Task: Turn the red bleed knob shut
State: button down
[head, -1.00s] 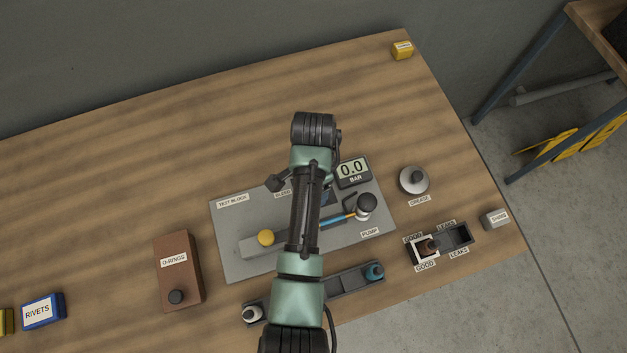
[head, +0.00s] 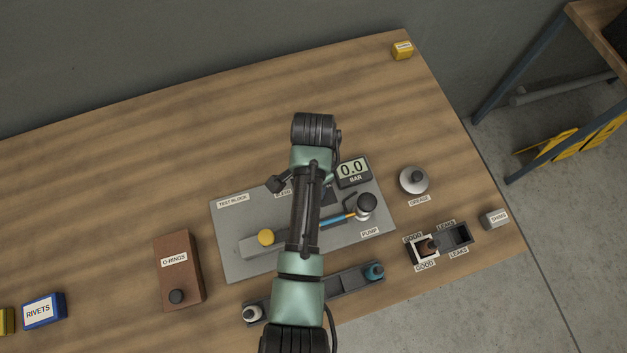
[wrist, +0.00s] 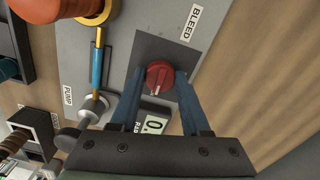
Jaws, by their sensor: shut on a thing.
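The red bleed knob (wrist: 159,76) shows in the wrist view on a dark square of the grey test plate, beside the BLEED label (wrist: 190,22). A pale mark runs across its face. My gripper (wrist: 160,82) has its two blue fingers on either side of the knob and is shut on it. In the head view my arm hides the knob and the fingers. The gauge (head: 352,172) beside it reads 0.0 BAR; part of its display also shows in the wrist view (wrist: 153,124).
The grey test plate (head: 226,235) also carries a yellow-capped part (head: 266,237), a blue line and the pump (head: 366,205). Around it are a dark tray (head: 345,286), the GOOD and LEAKS bins (head: 457,234), a grease tin (head: 414,180) and an O-rings box (head: 178,271).

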jog(key=shift+r, duration=0.1)
jog(key=n+p, duration=0.2)
jog(key=n, duration=0.2)
jog(key=shift+d, duration=0.1)
jog(key=n+p, duration=0.2)
jog(key=n, duration=0.2)
jog(key=shift+n, duration=0.4)
jog(key=n+p, duration=0.1)
jog(key=n, duration=0.3)
jog(key=n+p, duration=0.1)
jog(key=n, duration=0.3)
jog(key=shift+w+n, duration=0.1)
jog(key=shift+n, duration=0.2)
jog(key=shift+c, duration=1.9)
grip_release()
notch_tip(320, 180, up, 13)
jog(key=b, duration=0.1)
